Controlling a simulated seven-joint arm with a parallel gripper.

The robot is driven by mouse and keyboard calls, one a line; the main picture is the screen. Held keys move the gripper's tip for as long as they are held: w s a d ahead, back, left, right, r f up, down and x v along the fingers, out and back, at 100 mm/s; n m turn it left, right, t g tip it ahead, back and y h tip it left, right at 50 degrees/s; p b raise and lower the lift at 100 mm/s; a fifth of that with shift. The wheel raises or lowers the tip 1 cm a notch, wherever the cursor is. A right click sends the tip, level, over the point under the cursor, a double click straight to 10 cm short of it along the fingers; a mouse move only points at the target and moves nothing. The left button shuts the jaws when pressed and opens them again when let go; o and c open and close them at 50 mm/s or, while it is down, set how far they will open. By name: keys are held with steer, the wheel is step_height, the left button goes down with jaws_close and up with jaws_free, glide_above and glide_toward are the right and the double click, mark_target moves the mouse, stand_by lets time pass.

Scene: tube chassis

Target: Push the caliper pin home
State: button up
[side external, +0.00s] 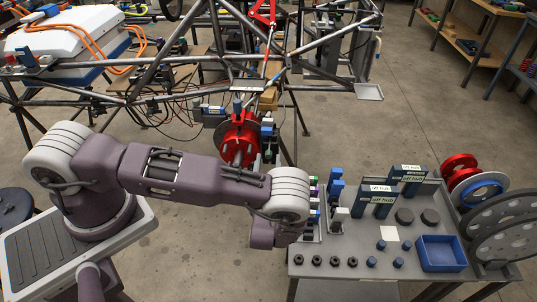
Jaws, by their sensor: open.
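A red hub (240,130) with a grey disc is mounted on the tube chassis (180,84), near the middle of the view. A narrow column of small blue, black and pale parts (267,138) sits against its right side. It may be the caliper, but I cannot tell. No caliper pin can be made out at this size. My arm reaches across the front from the left, and its wrist bends down at the table's left edge, in front of and below the hub. My gripper's fingers do not show.
A grey table (335,262) at the right holds blue upright holders (376,198), black round parts, a blue tray (441,252) and small parts along its left edge. Large discs (505,215) stand at its right. Chassis tubes and loose wires lie behind the arm.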

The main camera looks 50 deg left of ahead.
mark_target(268, 157)
steer(key=x, duration=0.3)
steer(key=shift+w+a, duration=0.1)
steer(key=shift+a, duration=0.05)
jaws_close()
stand_by(1.2)
